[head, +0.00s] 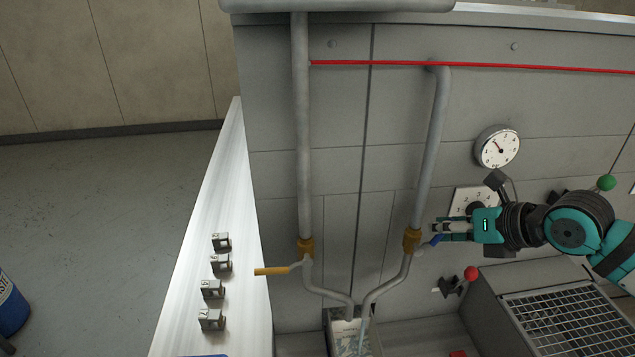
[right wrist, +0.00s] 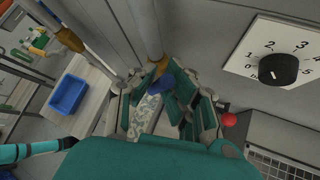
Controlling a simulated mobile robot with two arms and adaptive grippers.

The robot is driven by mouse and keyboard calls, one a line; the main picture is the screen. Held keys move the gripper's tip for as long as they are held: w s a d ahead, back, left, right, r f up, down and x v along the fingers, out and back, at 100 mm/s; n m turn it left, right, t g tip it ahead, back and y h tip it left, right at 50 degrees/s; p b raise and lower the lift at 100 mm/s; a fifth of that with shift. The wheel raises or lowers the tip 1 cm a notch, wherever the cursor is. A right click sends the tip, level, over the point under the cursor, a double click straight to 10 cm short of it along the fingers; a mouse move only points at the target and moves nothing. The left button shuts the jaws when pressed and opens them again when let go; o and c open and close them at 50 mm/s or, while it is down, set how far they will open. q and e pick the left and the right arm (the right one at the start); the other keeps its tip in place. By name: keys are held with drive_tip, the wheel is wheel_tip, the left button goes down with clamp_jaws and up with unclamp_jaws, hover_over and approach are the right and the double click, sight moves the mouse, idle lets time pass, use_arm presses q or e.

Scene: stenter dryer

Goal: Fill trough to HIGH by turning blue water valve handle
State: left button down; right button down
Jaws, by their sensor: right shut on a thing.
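The blue water valve handle (head: 436,240) sticks out to the right of a brass valve (head: 412,239) on the right-hand pipe. My right gripper (head: 445,232) is shut on this handle and partly hides it. In the right wrist view the blue handle (right wrist: 160,86) shows between the fingers, below the pipe. Both pipes bend down to spouts over a small trough (head: 378,342) at the bottom edge. A thin pale bluish streak, seemingly water, shows under the right spout. The level and any HIGH mark cannot be read. My left gripper is not in view.
An orange-handled lever (head: 271,271) sits on the left pipe's valve. A numbered dial (head: 474,205) and a round gauge (head: 498,147) are close to my right arm. A red-knobbed lever (head: 471,273) and a wire-mesh grate (head: 565,325) lie below it.

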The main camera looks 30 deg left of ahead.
drive_tip(key=shift+a+r, duration=0.15)
drive_tip(key=shift+r, duration=0.1)
drive_tip(key=d+m+y+b, duration=0.1)
drive_tip(key=b, duration=0.1)
drive_tip(key=w+f+g+y+b, duration=0.1)
drive_tip(key=y+b, duration=0.1)
drive_tip(key=shift+d+f+m, duration=0.2)
drive_tip(key=shift+d+m, duration=0.15)
drive_tip(key=shift+m, duration=0.05)
